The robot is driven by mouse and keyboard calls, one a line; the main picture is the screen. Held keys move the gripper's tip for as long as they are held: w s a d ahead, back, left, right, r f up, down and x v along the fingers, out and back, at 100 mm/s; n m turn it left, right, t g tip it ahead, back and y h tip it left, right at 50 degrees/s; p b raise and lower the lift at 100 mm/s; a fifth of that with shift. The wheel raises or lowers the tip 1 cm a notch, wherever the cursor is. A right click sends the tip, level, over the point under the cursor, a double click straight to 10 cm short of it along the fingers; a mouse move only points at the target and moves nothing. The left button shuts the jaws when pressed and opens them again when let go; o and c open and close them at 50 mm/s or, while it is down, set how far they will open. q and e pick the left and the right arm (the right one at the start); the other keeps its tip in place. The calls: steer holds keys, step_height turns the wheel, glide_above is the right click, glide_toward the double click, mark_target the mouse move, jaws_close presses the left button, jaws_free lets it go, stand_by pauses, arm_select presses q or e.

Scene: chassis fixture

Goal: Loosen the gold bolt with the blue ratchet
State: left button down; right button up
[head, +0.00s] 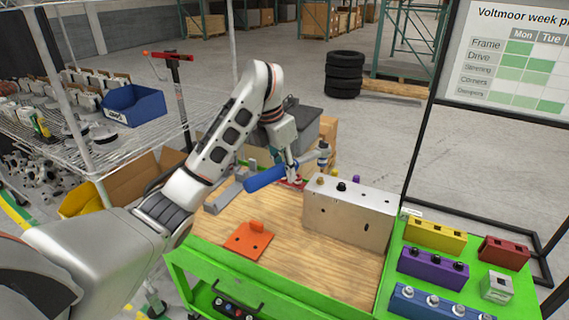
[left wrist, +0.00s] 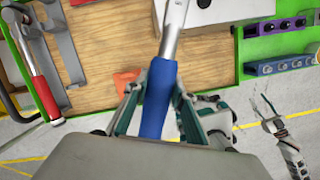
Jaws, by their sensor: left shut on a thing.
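My left gripper (head: 292,176) is shut on the blue handle of the ratchet (head: 265,179). The ratchet is held above the wooden bench top, its steel shaft pointing right to the head and socket (head: 324,154). The gold bolt (head: 320,181) stands on the top left of the metal chassis block (head: 345,222), just below the socket in the picture; I cannot tell whether they touch. In the left wrist view the blue handle (left wrist: 158,95) lies between the fingers, and the ratchet head is out of frame. My right gripper (left wrist: 262,106) shows there at the right, apparently open and empty.
A black bolt (head: 341,187) and a purple bolt (head: 356,180) are near the gold one. An orange bracket (head: 248,240) lies on the wood. Yellow (head: 435,236), purple (head: 432,268) and blue blocks stand on the green right side. A red-handled tool (left wrist: 45,98) lies at the left wrist view's left.

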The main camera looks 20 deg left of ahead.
arm_select(q)
step_height(320, 180, down, 4)
steer(key=shift+r, duration=0.15)
stand_by(0.4)
steer(key=shift+s, duration=0.1)
steer(key=shift+f+b, duration=0.55)
steer(key=shift+f, duration=0.4)
steer(key=shift+f+p, duration=0.15)
steer(key=shift+p, duration=0.3)
stand_by(0.6)
steer(key=shift+s+d, duration=0.2)
steer(key=shift+d, duration=0.15)
steer(key=shift+s+d+f+n, duration=0.1)
steer(key=shift+s+d+n, duration=0.1)
steer(key=shift+d+n, duration=0.25)
steer(key=shift+s+d+f+n, duration=0.1)
steer(key=shift+s+d+n, duration=0.05)
steer(key=shift+d+n, duration=0.3)
steer(key=shift+y, duration=0.3)
